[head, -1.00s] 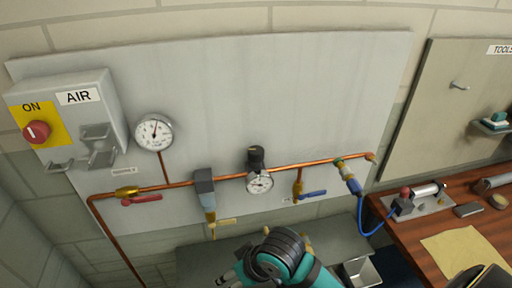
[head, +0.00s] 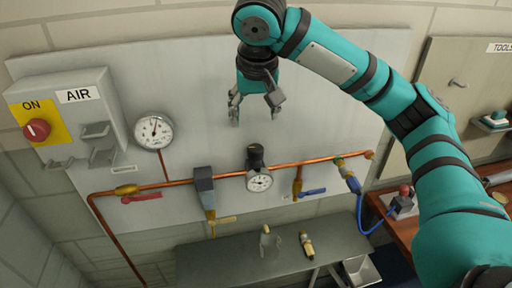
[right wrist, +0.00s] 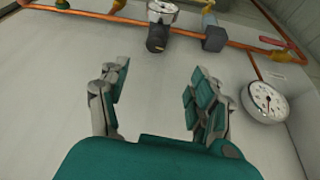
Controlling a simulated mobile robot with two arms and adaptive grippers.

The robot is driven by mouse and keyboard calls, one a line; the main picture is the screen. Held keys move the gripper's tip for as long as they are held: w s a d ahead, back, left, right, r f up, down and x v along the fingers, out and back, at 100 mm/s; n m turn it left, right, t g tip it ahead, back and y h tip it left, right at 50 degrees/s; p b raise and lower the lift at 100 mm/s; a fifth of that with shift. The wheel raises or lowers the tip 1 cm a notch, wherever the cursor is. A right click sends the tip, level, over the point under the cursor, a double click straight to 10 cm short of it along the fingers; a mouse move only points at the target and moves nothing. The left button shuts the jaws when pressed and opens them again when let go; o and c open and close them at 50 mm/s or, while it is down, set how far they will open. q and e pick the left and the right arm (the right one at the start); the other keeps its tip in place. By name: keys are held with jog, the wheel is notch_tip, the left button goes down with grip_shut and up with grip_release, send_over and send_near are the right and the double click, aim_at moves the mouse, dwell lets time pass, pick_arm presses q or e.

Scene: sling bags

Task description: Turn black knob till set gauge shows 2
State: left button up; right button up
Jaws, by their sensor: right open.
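The black knob (head: 255,155) stands on top of the regulator on the copper pipe, with the small round set gauge (head: 259,181) just below it. The set gauge's reading is too small to tell. My right gripper (head: 254,113) hangs above the knob in the head view, fingers pointing down, open and empty, apart from the knob. In the right wrist view the black knob (right wrist: 157,40) and set gauge (right wrist: 162,11) show at the top, beyond the open fingers (right wrist: 155,100). My left gripper is not in view.
A red lever (head: 142,198), a filter (head: 205,190) and a blue lever (head: 312,192) sit along the pipe. A grey bench (head: 230,265) holds small fittings below.

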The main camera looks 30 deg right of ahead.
jog(key=r, duration=0.1)
send_near(256, 148)
jog(key=f, duration=0.2)
jog(key=shift+m, duration=0.3)
jog(key=x, duration=0.2)
jog(key=p+x, duration=0.1)
jog(key=x, duration=0.4)
jog(key=shift+w+d+r+p, duration=0.1)
jog(key=shift+w+r+p, duration=0.1)
jog(key=shift+w+p, duration=0.1)
jog(key=shift+w+f, duration=0.2)
jog(key=shift+f, duration=0.3)
jog(key=c, duration=1.2)
